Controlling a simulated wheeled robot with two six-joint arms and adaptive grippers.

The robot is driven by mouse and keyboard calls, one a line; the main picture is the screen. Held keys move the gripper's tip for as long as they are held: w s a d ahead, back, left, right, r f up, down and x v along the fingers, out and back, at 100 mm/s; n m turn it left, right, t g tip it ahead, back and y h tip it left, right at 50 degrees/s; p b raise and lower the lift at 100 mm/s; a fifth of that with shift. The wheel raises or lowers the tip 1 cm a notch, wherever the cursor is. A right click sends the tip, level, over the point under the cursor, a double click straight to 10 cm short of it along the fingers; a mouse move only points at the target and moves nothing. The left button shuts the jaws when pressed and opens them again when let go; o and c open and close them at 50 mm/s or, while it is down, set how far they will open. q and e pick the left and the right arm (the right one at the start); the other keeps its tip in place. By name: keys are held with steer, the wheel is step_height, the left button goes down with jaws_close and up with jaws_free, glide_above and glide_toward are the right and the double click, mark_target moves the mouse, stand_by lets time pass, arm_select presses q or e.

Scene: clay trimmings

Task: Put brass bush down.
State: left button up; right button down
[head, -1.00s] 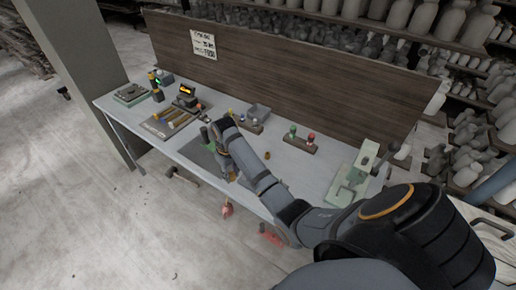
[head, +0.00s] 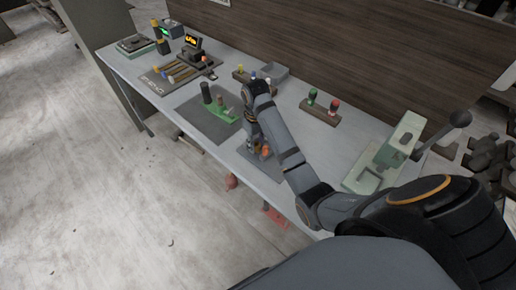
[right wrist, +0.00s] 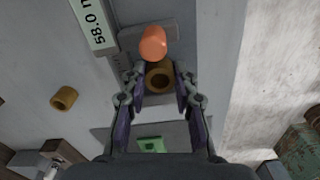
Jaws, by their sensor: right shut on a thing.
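My right gripper (right wrist: 161,80) is shut on a brass bush (right wrist: 159,77), whose open bore faces the wrist camera. In the head view, my right gripper (head: 257,147) is low over the bench's front part, right of the dark mat with the green fixture (head: 222,112). The held bush cannot be made out there. An orange cylinder (right wrist: 153,43) stands just beyond the held bush, on or by a grey plate (right wrist: 130,39). Whether the bush touches the plate is unclear. Another brass bush (right wrist: 64,98) lies apart to the left. My left gripper is out of view.
A block with red and green knobs (head: 320,112) stands behind my right arm. A pale green press (head: 385,160) stands at the bench's right end. The bench's front edge is close to the gripper.

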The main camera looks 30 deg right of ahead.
steer(key=shift+w+f, duration=0.15)
steer(key=shift+f, duration=0.4)
steer(key=shift+a+r, duration=0.1)
steer(key=shift+r, duration=0.05)
steer(key=shift+a+r, duration=0.1)
steer(key=shift+s+p, duration=0.2)
steer(key=shift+p, duration=0.15)
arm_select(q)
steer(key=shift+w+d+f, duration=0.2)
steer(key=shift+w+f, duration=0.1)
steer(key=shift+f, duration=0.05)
arm_select(e)
steer(key=c, duration=1.3)
jaws_free()
steer(key=shift+w+f, duration=0.15)
steer(key=shift+f, duration=0.05)
steer(key=shift+r, duration=0.1)
steer(key=shift+r, duration=0.3)
arm_select(q)
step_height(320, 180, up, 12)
steer(key=p, duration=1.1)
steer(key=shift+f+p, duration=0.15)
steer(key=shift+p, duration=0.15)
arm_select(e)
step_height(320, 180, up, 12)
steer(key=shift+f, duration=0.15)
